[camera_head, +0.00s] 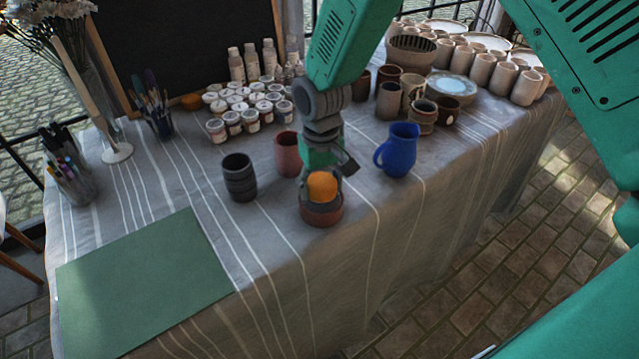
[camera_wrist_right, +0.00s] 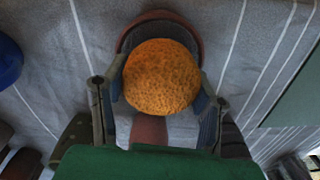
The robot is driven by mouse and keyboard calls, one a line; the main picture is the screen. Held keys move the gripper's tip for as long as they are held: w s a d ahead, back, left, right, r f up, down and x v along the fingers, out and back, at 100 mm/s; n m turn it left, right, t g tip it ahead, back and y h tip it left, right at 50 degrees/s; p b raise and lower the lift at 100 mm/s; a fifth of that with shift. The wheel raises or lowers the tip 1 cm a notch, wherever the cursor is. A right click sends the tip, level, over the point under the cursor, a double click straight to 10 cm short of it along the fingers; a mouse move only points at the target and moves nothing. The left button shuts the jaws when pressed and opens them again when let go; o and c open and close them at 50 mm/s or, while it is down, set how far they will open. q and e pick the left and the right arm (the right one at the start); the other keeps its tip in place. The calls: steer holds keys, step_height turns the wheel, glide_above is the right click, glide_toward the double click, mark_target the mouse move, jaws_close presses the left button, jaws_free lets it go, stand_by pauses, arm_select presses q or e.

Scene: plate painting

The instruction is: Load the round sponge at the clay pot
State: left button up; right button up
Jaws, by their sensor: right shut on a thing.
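The round orange sponge (camera_head: 321,187) is held between the fingers of my right gripper (camera_head: 322,180) in the head view. It also shows in the right wrist view (camera_wrist_right: 161,77), with a finger on each side of it. The reddish clay pot (camera_head: 322,213) stands on the table near its front edge, below the sponge. In the wrist view the pot's rim (camera_wrist_right: 160,15) shows behind the sponge. I cannot tell whether the sponge touches the pot's inside. My left gripper is not in view.
A dark ribbed cup (camera_head: 239,178) and a red-brown cup (camera_head: 287,154) stand to the left and behind. A blue jug (camera_head: 398,150) stands to the right. A green mat (camera_head: 145,285) lies at the front left. Paint jars (camera_head: 233,122) stand farther back.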

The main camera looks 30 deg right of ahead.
mark_target(321, 180)
steer(key=shift+r+p, duration=2.45)
steer(key=shift+r, duration=0.4)
steer(key=shift+f, duration=0.1)
